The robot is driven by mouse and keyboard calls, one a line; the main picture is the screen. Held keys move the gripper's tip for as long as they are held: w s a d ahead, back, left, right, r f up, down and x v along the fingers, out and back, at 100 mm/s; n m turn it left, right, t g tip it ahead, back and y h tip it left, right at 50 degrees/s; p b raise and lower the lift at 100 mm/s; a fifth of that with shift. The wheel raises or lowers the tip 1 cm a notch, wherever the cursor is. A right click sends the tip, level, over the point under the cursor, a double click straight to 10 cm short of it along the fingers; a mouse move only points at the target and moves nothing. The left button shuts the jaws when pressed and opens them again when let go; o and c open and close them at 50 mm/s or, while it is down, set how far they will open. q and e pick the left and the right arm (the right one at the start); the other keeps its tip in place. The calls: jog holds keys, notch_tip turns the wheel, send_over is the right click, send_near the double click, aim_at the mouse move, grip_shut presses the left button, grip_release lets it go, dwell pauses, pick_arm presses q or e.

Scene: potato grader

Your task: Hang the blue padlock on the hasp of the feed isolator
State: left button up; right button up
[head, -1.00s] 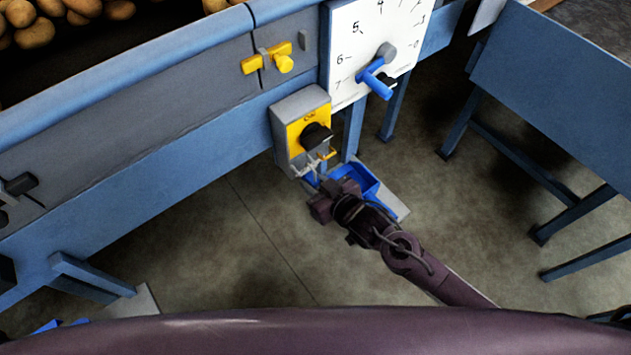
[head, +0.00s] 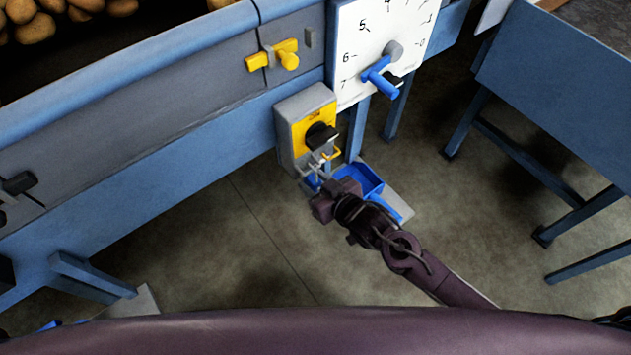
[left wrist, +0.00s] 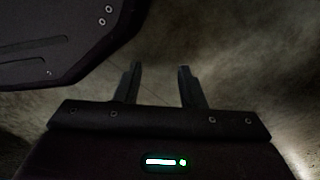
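The feed isolator (head: 287,121) is a grey box with a yellow plate and a black rotary knob (head: 321,136), on the blue machine frame. Its hasp area (head: 330,154) is below the knob, with small yellow and metallic parts. My right gripper (head: 318,180) is just below the isolator. A small blue body at its fingertips looks like the blue padlock (head: 312,182), mostly hidden by the gripper. Pale metal shows above it; I cannot tell shackle from hasp, or whether they touch. In the left wrist view, my left gripper (left wrist: 158,88) is open and empty above the floor.
A blue tray (head: 373,176) is just behind my right gripper. A white dial plate (head: 350,30) with a blue handle (head: 380,84) is above right of the isolator. A yellow latch (head: 285,56) is above left. A blue table (head: 560,90) stands at right, with clear floor between.

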jog(key=shift+o, duration=0.8)
